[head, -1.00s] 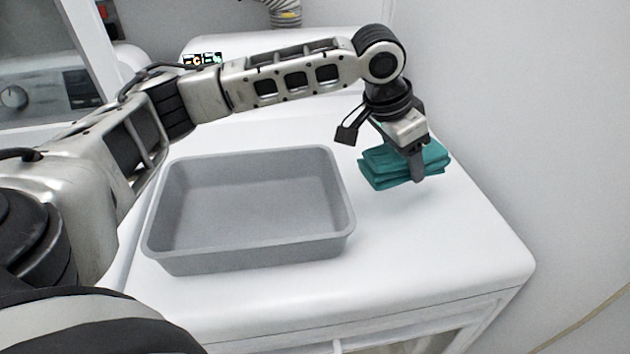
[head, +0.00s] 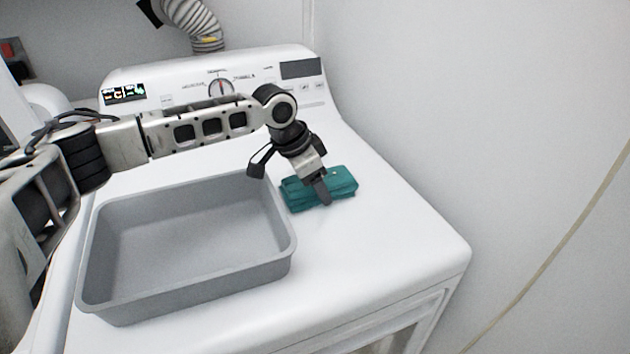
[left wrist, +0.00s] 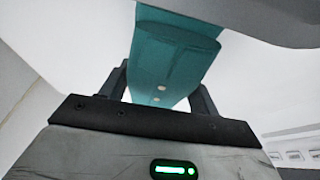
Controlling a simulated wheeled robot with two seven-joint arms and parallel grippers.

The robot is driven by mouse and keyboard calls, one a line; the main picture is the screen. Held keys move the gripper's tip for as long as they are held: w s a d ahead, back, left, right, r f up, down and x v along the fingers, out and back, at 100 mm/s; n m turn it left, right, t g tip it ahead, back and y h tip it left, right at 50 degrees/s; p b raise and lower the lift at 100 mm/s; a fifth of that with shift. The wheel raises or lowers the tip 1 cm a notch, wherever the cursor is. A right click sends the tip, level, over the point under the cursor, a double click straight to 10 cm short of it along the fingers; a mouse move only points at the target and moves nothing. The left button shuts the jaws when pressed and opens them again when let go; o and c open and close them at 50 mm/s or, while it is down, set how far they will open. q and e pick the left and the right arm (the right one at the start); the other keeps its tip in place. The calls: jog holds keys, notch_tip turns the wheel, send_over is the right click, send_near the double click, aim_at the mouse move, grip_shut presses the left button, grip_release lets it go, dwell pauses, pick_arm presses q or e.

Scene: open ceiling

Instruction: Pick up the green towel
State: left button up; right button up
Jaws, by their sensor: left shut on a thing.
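The green towel (head: 342,183) is folded and teal-coloured, on or just above the white machine top to the right of the grey tray. I cannot tell whether it touches the surface. My left gripper (head: 322,190) comes down over the towel and is shut on it, with a dark finger in front of the near side. In the left wrist view the towel (left wrist: 170,65) runs between the two dark fingers of the left gripper (left wrist: 160,85). The finger tips are partly hidden there. My right gripper is not in view.
A grey tray (head: 190,292) stands to the left of the towel, empty where visible. Both are on a white machine (head: 385,225) with a dial panel (head: 222,86) at the back. A wall is at the right. The top's front right is clear.

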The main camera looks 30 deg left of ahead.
pick_arm(q)
jog(key=shift+f, duration=0.15)
jog(key=o, duration=1.1)
